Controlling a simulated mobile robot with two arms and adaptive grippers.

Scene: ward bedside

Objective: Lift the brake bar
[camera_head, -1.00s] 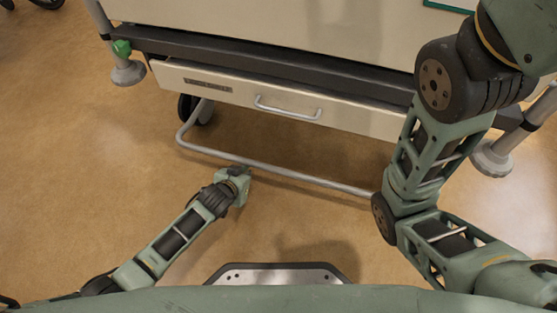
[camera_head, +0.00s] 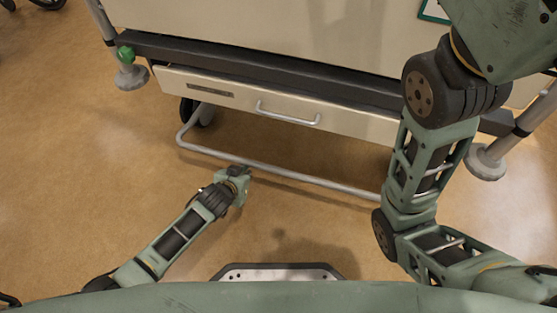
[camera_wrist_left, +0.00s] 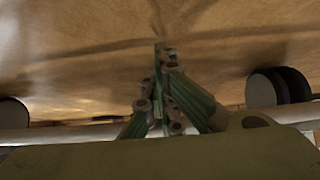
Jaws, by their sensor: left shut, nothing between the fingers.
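The brake bar (camera_head: 270,168) is a grey bent tube low over the floor, under the bed's drawer. Its long straight run slants down to the right, and its right end is hidden behind my right arm. My left gripper (camera_head: 238,171) is shut and empty at the near side of the bar, left of its middle; I cannot tell if it touches the bar. In the left wrist view the shut fingers (camera_wrist_left: 162,55) point over the floor, and the bar (camera_wrist_left: 60,135) runs across behind them. My right gripper is out of view.
The bed's drawer (camera_head: 345,122) with a metal handle (camera_head: 288,115) is above the bar. A dark caster (camera_head: 197,112) stands at the bar's left end. Bed posts with round bumpers stand left (camera_head: 131,76) and right (camera_head: 486,162). The floor (camera_head: 90,180) on the left is clear.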

